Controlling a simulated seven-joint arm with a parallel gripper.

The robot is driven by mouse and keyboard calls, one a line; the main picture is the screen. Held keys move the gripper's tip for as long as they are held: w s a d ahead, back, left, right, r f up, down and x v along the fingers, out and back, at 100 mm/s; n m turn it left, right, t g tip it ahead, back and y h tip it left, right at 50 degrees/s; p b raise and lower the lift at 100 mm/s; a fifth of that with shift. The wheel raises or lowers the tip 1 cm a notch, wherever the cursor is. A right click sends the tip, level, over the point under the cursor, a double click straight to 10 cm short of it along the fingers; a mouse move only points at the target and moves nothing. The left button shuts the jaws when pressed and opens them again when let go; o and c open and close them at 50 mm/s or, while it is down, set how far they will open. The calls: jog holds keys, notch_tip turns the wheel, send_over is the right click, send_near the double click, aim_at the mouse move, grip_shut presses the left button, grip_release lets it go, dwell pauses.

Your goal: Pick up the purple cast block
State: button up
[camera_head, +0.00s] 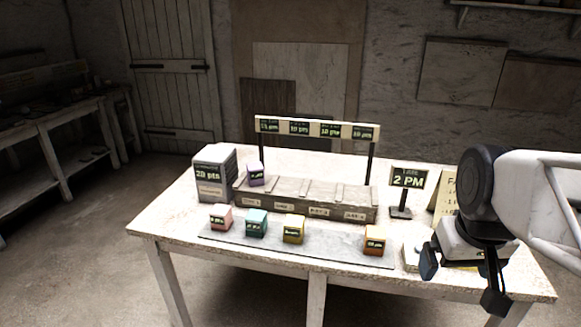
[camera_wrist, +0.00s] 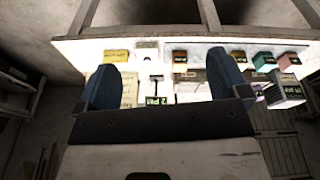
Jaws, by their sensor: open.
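The purple cast block (camera_head: 256,174) sits upright at the left end of the long wooden rack (camera_head: 300,196), in its leftmost place, beside the grey box. It has a dark label on its front. My gripper (camera_head: 463,280) is open and empty at the right front of the table, far to the right of the purple block. In the wrist view its two blue-grey fingers (camera_wrist: 165,82) stand wide apart with nothing held between them. The purple block is small and hard to make out in that view.
Pink (camera_head: 221,217), teal (camera_head: 257,222), yellow (camera_head: 293,229) and orange (camera_head: 374,240) blocks stand on a grey mat, with a gap left of the orange one. A tall grey box (camera_head: 214,173), an overhead sign bar (camera_head: 317,129) and a 2 PM sign (camera_head: 408,180) are obstacles.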

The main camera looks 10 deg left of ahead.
jog(key=w+a+r+n, duration=0.3)
jog(key=w+a, duration=0.1)
jog(key=w, duration=0.4)
jog(key=w+a+r+n, duration=0.2)
jog(key=w+a, duration=0.1)
jog(key=w, duration=0.6)
jog(key=n+g, duration=0.2)
jog(key=n, duration=1.5)
send_over(255, 165)
jog(key=d, duration=0.1)
jog(key=f, duration=1.6)
jog(key=shift+s+d+f, duration=0.1)
jog(key=shift+s+f, duration=0.05)
jog(key=shift+s, duration=0.1)
jog(key=shift+w+a+f, duration=0.15)
jog(key=shift+a+f, duration=0.2)
jog(key=shift+a, duration=0.25)
jog(key=shift+f, duration=0.1)
jog(key=shift+f, duration=1.15)
jog(key=shift+f, duration=0.15)
